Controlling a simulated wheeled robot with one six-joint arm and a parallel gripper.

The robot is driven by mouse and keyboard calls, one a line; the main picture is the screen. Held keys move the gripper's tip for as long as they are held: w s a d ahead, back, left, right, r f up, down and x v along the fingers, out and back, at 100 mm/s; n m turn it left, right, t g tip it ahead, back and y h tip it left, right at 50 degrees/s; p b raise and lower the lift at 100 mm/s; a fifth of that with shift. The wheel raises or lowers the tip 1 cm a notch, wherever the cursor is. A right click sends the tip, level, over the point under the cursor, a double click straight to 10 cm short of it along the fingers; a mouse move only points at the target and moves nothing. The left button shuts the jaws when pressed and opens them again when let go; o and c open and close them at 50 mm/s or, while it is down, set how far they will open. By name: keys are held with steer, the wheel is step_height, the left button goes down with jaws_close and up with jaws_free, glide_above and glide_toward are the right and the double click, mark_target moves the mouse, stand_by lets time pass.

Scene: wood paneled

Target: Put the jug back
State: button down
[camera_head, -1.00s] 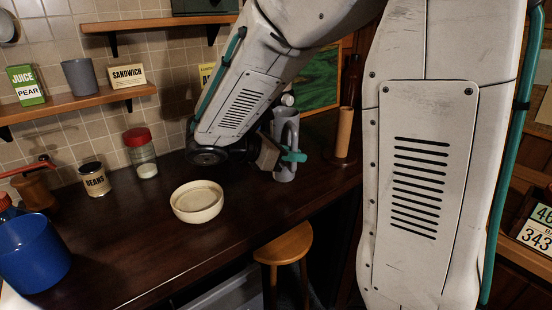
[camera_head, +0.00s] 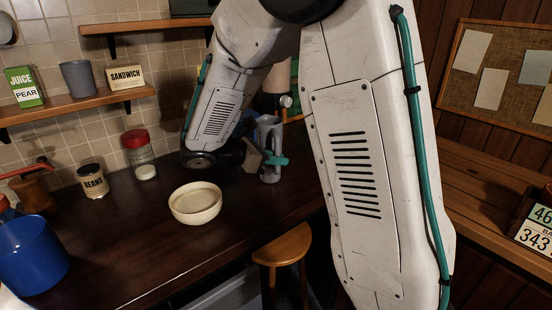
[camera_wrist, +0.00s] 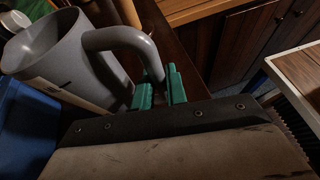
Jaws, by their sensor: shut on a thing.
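The jug (camera_head: 268,135) is a grey, tall vessel with a loop handle. In the head view it is upright at the far right part of the dark counter, partly hidden by my arm. I cannot tell whether its base touches the counter. My gripper (camera_head: 275,161) has teal fingers and is shut on the jug's handle. In the wrist view the jug (camera_wrist: 75,60) fills the upper left, with its open mouth showing. The handle curves down between the teal fingertips of my gripper (camera_wrist: 160,88).
A cream bowl (camera_head: 195,204) sits on the counter (camera_head: 120,255) left of the jug. A wooden stool (camera_head: 283,246) stands before the counter. A shelf (camera_head: 80,104) holds a grey cup (camera_head: 77,78).

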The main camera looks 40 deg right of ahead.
steer(key=shift+f, duration=0.15)
steer(key=c, duration=1.4)
jaws_free()
steer(key=v, duration=1.2)
steer(key=s+d+r+m+y, duration=0.3)
steer(key=s+m+y, duration=0.25)
steer(key=s, duration=0.65)
steer(key=s+a+f+m+t+y, duration=0.1)
steer(key=s+a+m+t+y, duration=0.2)
steer(key=s+m+y, duration=0.4)
steer(key=shift+s+a+f+m+y, duration=0.45)
steer(key=shift+s+m, duration=1.4)
steer(key=shift+s, duration=1.5)
